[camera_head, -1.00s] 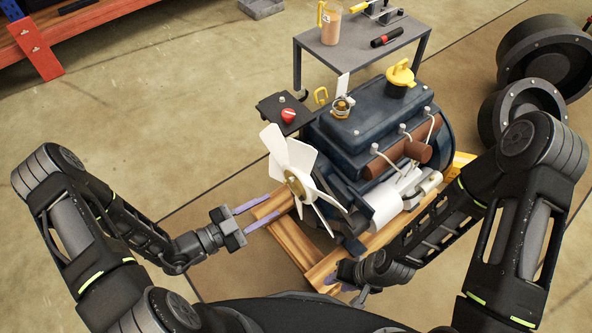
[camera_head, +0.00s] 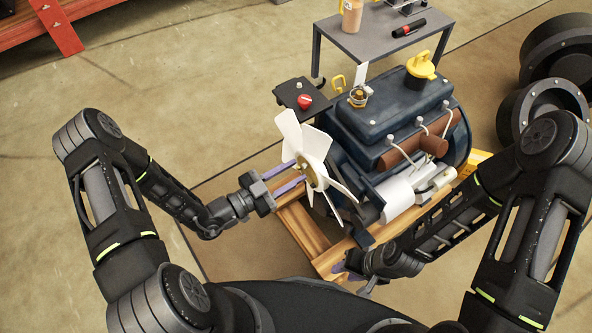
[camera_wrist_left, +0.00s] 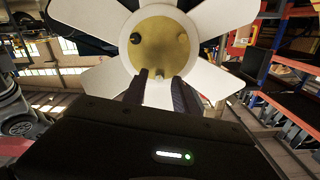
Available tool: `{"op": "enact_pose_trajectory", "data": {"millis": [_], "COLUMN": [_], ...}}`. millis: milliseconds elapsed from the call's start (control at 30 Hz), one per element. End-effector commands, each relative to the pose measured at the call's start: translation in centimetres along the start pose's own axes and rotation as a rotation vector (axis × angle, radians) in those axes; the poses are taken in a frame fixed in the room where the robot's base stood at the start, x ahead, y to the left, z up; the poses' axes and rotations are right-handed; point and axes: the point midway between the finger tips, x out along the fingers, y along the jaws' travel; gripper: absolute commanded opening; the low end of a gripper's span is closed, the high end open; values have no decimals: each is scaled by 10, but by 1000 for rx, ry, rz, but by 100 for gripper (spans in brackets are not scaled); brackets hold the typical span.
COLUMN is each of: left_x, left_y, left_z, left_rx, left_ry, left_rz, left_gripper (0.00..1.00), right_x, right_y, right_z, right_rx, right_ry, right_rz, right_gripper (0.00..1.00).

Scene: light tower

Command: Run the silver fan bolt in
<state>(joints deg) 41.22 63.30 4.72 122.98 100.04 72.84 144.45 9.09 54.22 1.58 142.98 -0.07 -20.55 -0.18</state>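The white fan (camera_head: 315,140) is on the front of the blue engine (camera_head: 385,120). Its brass hub (camera_wrist_left: 160,42) fills the upper middle of the left wrist view. A dark bolt (camera_wrist_left: 135,38) is at the hub's upper left and a brass-coloured one (camera_wrist_left: 183,38) at its upper right. A small pale bolt head (camera_wrist_left: 159,71), looking silver, is at the hub's lower edge. My left gripper (camera_head: 302,170) points at the hub with fingers apart; in the left wrist view its fingertips (camera_wrist_left: 160,76) lie either side of the pale bolt. Contact cannot be told. My right gripper (camera_head: 342,269) is low at the wooden frame, mostly hidden.
The engine rests on a wooden frame (camera_head: 303,228). A small dark stand (camera_head: 290,95) with a red knob (camera_head: 305,102) is behind the fan. A grey table (camera_head: 375,42) and large dark wheels (camera_head: 545,105) stand further back. Floor at the left is clear.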

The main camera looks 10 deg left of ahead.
Motion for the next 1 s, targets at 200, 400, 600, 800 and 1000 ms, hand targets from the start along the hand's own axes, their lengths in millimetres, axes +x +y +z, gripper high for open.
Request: {"op": "enact_pose_trajectory", "data": {"millis": [200, 400, 600, 800, 1000], "left_x": [14, 14, 14, 14, 14], "left_y": [0, 0, 0, 0, 0], "left_z": [0, 0, 0, 0, 0], "left_rx": [0, 0, 0, 0, 0], "left_ry": [0, 0, 0, 0, 0], "left_rz": [1, 0, 0, 0, 0], "left_gripper": [34, 34, 19, 3, 0], "right_x": [1, 1, 1, 1, 1], "right_y": [0, 0, 0, 0, 0], "right_z": [0, 0, 0, 0, 0], "right_rx": [0, 0, 0, 0, 0], "right_ry": [0, 0, 0, 0, 0], "right_rz": [0, 0, 0, 0, 0], "right_gripper": [36, 36, 36, 36, 36]}}
